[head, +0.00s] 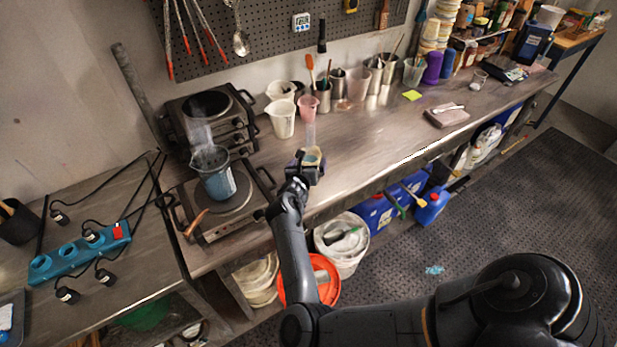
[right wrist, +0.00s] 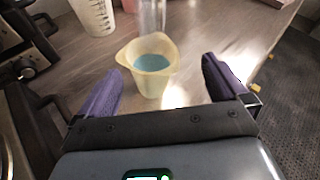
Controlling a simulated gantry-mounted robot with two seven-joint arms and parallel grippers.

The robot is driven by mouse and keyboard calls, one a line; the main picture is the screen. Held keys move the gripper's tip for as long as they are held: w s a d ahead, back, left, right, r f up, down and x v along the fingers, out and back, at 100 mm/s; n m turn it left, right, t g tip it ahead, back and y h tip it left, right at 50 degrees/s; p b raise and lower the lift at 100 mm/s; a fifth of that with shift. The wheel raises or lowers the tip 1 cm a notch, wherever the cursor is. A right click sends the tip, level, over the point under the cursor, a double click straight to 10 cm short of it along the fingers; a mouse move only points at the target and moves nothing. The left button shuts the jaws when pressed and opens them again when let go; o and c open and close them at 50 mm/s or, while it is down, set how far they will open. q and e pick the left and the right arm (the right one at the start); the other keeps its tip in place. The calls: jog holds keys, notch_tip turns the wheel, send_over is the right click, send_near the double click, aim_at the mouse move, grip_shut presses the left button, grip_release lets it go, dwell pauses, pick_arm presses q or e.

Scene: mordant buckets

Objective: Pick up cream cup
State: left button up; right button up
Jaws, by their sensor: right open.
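The cream cup (right wrist: 150,80) stands upright on the metal worktop, with a pouring lip and blue-green contents. In the head view the cup (head: 312,154) shows just beyond my right gripper, partly hidden by it. My right gripper (head: 304,168) is open. In the right wrist view its purple fingers (right wrist: 163,82) are spread to the left and right of the cup, which looks apart from both. My left gripper is not in view.
A clear glass vessel (head: 308,133) stands just behind the cup. A white measuring jug (head: 282,118) and pink jug (head: 308,103) stand behind it. A hotplate (head: 222,205) with a beaker of blue liquid (head: 214,175) is left.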

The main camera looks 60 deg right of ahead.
jog(key=a+f+m, duration=0.1)
jog(key=w+a+f+m+g+b, duration=0.1)
jog(key=f+m, duration=0.1)
jog(key=w+a+f+m, duration=0.1)
jog(key=shift+a+f+m+g+b, duration=0.2)
jog(key=shift+m+g+b, duration=0.1)
jog(key=shift+b, duration=0.1)
jog(key=shift+f+b, duration=0.2)
jog(key=shift+b, duration=0.15)
jog(key=b+x, duration=0.3)
jog(key=b, duration=0.2)
jog(key=shift+d+f, duration=0.1)
jog(key=shift+f, duration=0.05)
jog(key=shift+d+f+b, duration=0.15)
jog(key=shift+d+b, duration=0.2)
jog(key=shift+b, duration=0.3)
jog(key=shift+w+d+b, duration=0.2)
jog(key=shift+d+b, duration=0.3)
jog(key=shift+d, duration=0.15)
jog(key=shift+d+f, duration=0.2)
jog(key=shift+d, duration=0.05)
jog(key=shift+x, duration=2.3)
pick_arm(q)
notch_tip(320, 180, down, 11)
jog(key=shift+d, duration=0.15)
pick_arm(e)
jog(key=shift+f, duration=0.2)
